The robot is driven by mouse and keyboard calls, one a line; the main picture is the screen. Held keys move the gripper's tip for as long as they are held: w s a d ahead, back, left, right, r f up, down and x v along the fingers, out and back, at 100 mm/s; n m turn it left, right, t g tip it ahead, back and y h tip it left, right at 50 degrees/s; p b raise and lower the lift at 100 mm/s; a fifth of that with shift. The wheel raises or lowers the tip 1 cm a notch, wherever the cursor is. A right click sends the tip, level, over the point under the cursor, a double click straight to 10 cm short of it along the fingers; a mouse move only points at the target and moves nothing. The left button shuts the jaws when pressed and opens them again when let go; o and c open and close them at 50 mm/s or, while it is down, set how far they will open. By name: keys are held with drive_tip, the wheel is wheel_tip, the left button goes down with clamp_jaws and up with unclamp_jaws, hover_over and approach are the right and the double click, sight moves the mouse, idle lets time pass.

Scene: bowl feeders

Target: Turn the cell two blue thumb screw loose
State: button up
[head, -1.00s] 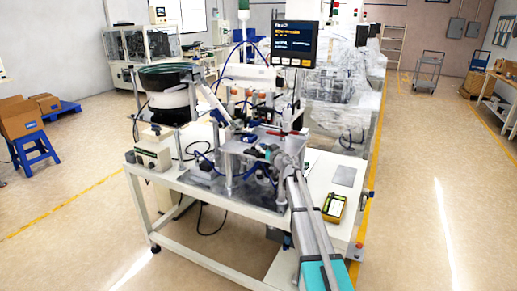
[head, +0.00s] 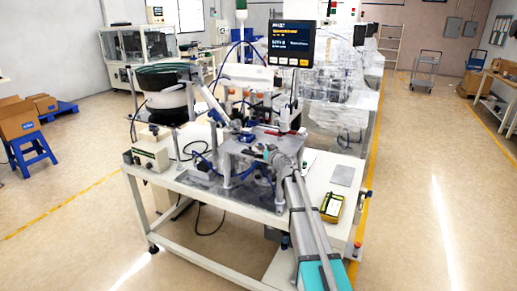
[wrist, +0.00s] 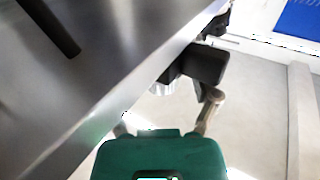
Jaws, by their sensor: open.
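My gripper (head: 268,152) is small in the head view, at the end of my grey arm, by the metal plate of the feeder cell (head: 250,145). In the wrist view my gripper (wrist: 167,113) has its fingers spread apart, with nothing seen between them. A black block (wrist: 205,66) and a clear or silvery cylindrical piece (wrist: 163,88) show beyond the fingers, beside the edge of a grey metal plate (wrist: 90,70). No blue thumb screw can be made out in the wrist view. In the head view, small blue parts near the cell are too small to identify.
A bowl feeder (head: 168,78) stands at the cell's left. A monitor (head: 292,43) rises behind it. A control box (head: 151,152) and a yellow handheld device (head: 332,206) sit on the white bench (head: 240,198). Open floor lies to the right.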

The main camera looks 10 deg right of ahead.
drive_tip(key=v, duration=1.2)
idle(0.4)
drive_tip(key=s+d+f+m+h, duration=0.2)
drive_tip(key=s+d+m+h, duration=0.5)
drive_tip(key=h, duration=0.5)
drive_tip(key=s+a+f+m+g, duration=0.1)
drive_tip(key=s+f+m+g, duration=0.1)
drive_tip(key=s+f+g, duration=0.55)
drive_tip(key=s+a+f+n+g+y, duration=0.2)
drive_tip(key=s+a+f+g, duration=0.2)
drive_tip(key=s, duration=0.5)
drive_tip(key=s+a+f+n+g+y, duration=0.2)
drive_tip(key=s+a+f+g, duration=0.3)
drive_tip(key=s+a, duration=0.4)
drive_tip(key=shift+s+n+y, duration=0.3)
drive_tip(key=shift+s+y, duration=0.3)
drive_tip(key=shift+s, duration=0.15)
